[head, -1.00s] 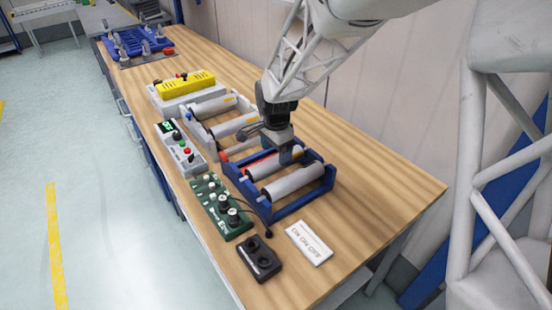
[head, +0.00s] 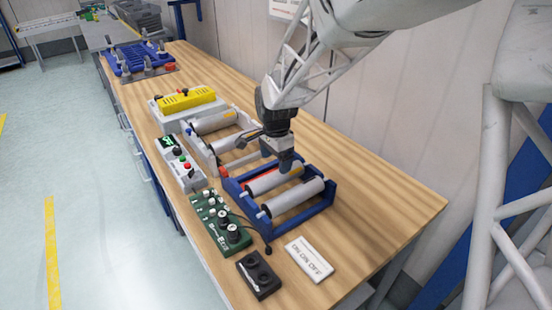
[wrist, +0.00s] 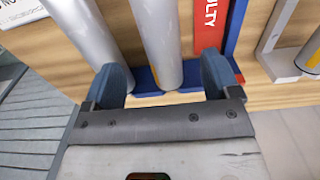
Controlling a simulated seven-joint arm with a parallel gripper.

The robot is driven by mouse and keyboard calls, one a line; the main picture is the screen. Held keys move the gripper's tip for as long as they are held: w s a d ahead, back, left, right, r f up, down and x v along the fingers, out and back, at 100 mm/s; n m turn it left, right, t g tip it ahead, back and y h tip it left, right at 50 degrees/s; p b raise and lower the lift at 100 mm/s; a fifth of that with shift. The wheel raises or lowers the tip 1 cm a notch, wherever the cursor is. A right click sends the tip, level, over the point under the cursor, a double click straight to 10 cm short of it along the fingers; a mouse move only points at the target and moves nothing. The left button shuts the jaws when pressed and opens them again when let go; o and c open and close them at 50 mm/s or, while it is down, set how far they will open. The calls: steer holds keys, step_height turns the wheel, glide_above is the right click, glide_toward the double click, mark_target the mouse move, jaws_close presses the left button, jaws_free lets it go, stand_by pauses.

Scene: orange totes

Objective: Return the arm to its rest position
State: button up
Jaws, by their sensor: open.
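My gripper (head: 285,163) hangs from my arm over the back part of a blue rack (head: 300,220) on the wooden bench. In the wrist view its two blue-grey fingers (wrist: 163,76) are spread apart with nothing held between them. Two grey rollers lie in the rack: the rear roller (head: 270,181) and the front roller (head: 290,198). In the wrist view, a grey roller (wrist: 155,40) lies beyond the gap between the fingers. A red label (wrist: 209,28) ending in "ULTY" shows by the right finger. The exact height above the rack is hard to tell.
A grey rack with rollers (head: 215,123), a yellow device (head: 188,99), a control box (head: 181,168), a green board (head: 220,222), a black box (head: 258,275) and a white sign (head: 309,259) crowd the bench. The wall stands behind. The bench's right part (head: 390,195) is clear.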

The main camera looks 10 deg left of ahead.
steer(key=shift+s+d+r, duration=0.2)
steer(key=shift+d+r, duration=0.15)
steer(key=shift+d, duration=0.15)
steer(key=s+d+r+n+t, duration=0.1)
steer(key=s+d+r+n, duration=0.1)
steer(key=s+d+r, duration=0.35)
steer(key=s+d+r+n, duration=0.2)
steer(key=s+d, duration=0.5)
steer(key=d, duration=0.3)
steer(key=s+d+r+n+t, duration=0.1)
steer(key=s+d+r+n, duration=0.1)
steer(key=s+d+r, duration=0.35)
steer(key=s+d+n, duration=0.1)
steer(key=s+d, duration=0.3)
steer(key=s, duration=0.2)
steer(key=s+d+f+n, duration=0.1)
steer(key=s+d, duration=0.2)
steer(key=s, duration=0.3)
steer(key=shift+s+d+f+n+t, duration=0.25)
steer(key=shift+s+d+n+t, duration=0.05)
steer(key=shift+s+d+n, duration=0.1)
steer(key=shift+w, duration=0.1)
